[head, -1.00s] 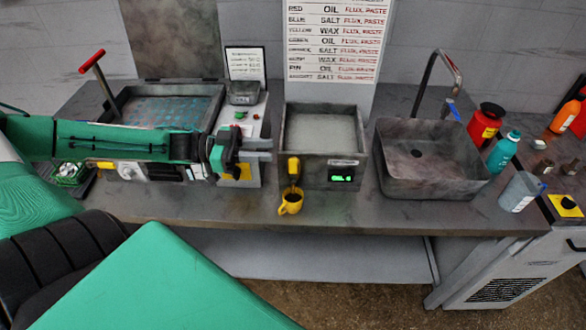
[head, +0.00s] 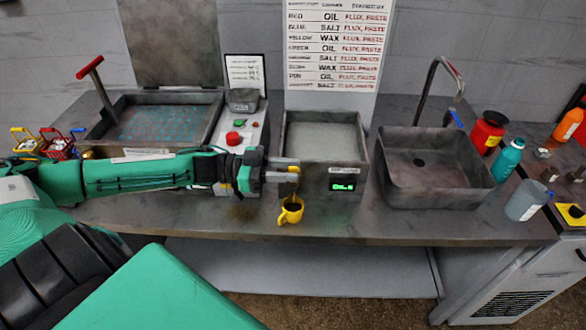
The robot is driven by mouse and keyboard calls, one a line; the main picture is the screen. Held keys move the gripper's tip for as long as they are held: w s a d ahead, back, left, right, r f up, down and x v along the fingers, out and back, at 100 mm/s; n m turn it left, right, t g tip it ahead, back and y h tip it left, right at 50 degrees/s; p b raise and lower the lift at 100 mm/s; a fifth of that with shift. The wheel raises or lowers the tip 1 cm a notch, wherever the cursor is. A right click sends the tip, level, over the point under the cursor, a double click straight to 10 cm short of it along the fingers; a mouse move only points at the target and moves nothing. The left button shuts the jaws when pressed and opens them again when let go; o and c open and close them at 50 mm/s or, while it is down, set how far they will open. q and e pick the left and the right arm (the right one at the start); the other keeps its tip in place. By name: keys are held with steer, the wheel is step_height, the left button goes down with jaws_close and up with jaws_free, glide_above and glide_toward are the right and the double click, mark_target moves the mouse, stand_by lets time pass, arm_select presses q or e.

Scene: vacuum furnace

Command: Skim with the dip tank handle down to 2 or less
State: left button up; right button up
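The dip tank (head: 348,180) is a grey metal box in the middle of the bench. It holds a pale grey bath, and a green display (head: 343,186) on its front is too blurred to read surely. Its yellow handle (head: 293,170) is at the left of the front face, mostly hidden by my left gripper. My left gripper (head: 286,169) has reached it from the left; its two fingers are apart, with yellow showing between them. I cannot tell whether they touch the handle. My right gripper is not in view.
A tank with a teal bottom (head: 165,122) and a red T-handle (head: 90,66) is at left. A control panel (head: 252,130) stands beside it. A grey sink (head: 433,178) is at right, then a red container (head: 488,132), teal bottle (head: 505,157) and grey jug (head: 525,200).

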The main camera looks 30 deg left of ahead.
arm_select(q)
steer(key=shift+x, duration=0.75)
jaws_close()
